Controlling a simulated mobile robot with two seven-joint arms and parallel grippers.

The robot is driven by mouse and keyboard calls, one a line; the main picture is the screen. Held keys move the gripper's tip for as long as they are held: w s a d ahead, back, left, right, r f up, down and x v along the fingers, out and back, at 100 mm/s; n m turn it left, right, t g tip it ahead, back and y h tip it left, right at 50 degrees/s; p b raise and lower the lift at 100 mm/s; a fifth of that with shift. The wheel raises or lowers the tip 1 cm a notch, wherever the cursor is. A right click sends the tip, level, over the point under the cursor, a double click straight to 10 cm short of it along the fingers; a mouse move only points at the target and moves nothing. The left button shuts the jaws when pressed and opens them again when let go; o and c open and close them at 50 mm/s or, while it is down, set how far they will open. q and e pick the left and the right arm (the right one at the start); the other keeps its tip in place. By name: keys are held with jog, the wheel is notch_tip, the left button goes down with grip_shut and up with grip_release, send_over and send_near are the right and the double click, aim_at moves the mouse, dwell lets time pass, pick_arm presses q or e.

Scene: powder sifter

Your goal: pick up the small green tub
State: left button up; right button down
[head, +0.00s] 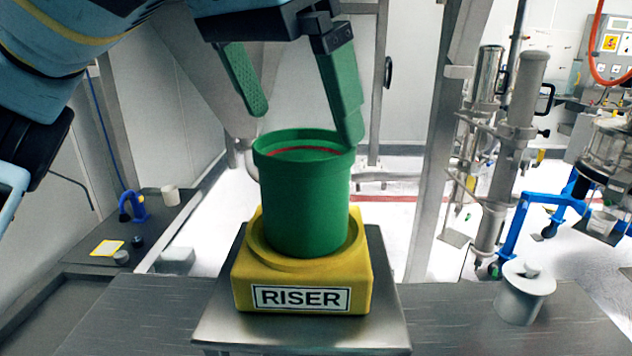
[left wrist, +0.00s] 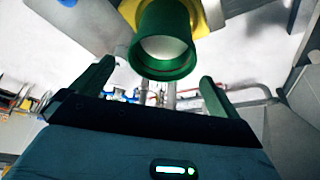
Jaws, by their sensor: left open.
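The small green tub (head: 304,205) stands upright in the round recess of a yellow block marked RISER (head: 300,275). Its top is open and a reddish band shows inside the rim. My left gripper (head: 302,118) is open, with its two green fingers above the tub; the right-hand finger in the head view comes down close to the rim, and I cannot tell whether it touches. In the left wrist view the tub (left wrist: 165,52) shows beyond and between the open fingers (left wrist: 152,85), with nothing held. My right gripper is not in view.
The riser sits on a raised metal plate (head: 215,325) on a steel bench. A side bench at the left bears a blue clamp-like item (head: 135,207), a white cup (head: 170,195) and a yellow-edged card (head: 107,248).

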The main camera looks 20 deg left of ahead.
aim_at(310, 167)
pick_arm(q)
jog(key=x, duration=0.3)
jog(key=shift+f, duration=0.3)
jog(key=x, duration=0.4)
jog(key=shift+a+f, duration=0.15)
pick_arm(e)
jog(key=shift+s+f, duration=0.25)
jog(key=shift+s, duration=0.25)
pick_arm(q)
jog(key=c, duration=1.1)
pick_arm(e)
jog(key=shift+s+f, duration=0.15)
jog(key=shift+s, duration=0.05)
